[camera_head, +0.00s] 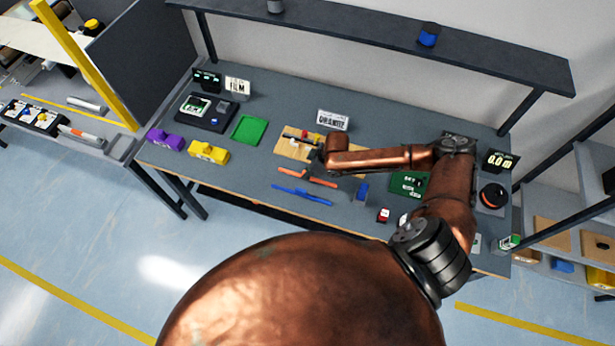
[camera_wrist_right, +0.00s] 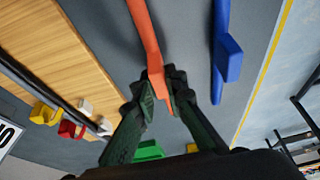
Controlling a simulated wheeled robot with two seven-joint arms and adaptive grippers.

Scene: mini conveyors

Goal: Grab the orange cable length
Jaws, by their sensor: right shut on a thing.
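The orange cable length (camera_head: 292,175) lies along the grey table just in front of the wooden board (camera_head: 288,148). My left gripper is not in view.
A blue cable length (camera_head: 302,195) lies close by, nearer the table's front edge. Purple (camera_head: 166,139) and yellow (camera_head: 209,152) blocks and a green tray (camera_head: 250,130) are to the left. A blue block (camera_head: 361,192) and a green board (camera_head: 408,183) are to the right.

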